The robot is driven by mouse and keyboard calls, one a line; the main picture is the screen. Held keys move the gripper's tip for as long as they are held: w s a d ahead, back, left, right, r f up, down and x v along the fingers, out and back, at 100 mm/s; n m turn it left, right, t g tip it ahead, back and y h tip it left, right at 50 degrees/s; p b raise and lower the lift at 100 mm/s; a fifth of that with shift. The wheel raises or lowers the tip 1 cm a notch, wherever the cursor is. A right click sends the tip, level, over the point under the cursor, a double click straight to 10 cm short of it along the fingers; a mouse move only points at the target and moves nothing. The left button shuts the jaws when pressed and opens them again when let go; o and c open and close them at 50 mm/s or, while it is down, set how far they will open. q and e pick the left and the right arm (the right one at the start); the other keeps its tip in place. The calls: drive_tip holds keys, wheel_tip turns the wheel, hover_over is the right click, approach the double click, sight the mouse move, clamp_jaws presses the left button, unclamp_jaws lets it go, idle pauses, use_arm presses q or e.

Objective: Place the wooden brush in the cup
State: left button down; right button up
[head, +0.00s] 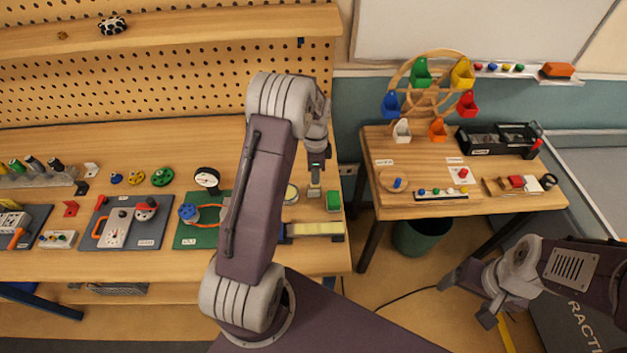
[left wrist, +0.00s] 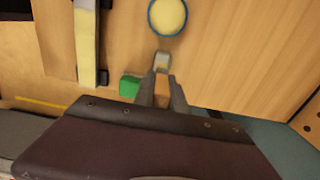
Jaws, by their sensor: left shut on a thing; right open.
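My left gripper (head: 315,182) reaches down over the right end of the workbench and is shut on a small pale thing, which shows between the fingertips in the left wrist view (left wrist: 162,60). It may be the wooden brush (head: 314,195), but most of it is hidden by the fingers. A round, blue-rimmed thing with a pale yellow inside (left wrist: 167,16), perhaps the cup, stands just beside the gripper on the bench; it also shows in the head view (head: 291,194). My right gripper (head: 467,301) is open and empty, low over the floor at the right.
A green block (head: 334,201) lies close to the left gripper, near the bench's right edge. A long pale yellow strip in a dark holder (head: 316,230) lies in front. A gauge (head: 207,179) and a green board stand to the left. A second table (head: 465,205) holds a toy wheel.

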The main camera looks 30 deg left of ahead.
use_arm(q)
drive_tip(key=shift+a+f, duration=0.2)
drive_tip(key=shift+a, duration=0.05)
wheel_tip(320, 180, down, 4)
drive_tip(key=shift+s+r+p, duration=0.1)
drive_tip(key=shift+r+p, duration=0.1)
drive_tip(key=shift+p, duration=0.25)
drive_tip(key=shift+f, duration=0.25)
drive_tip(key=shift+f, duration=0.1)
drive_tip(key=c, duration=1.4)
unclamp_jaws()
drive_tip(key=shift+o, duration=0.2)
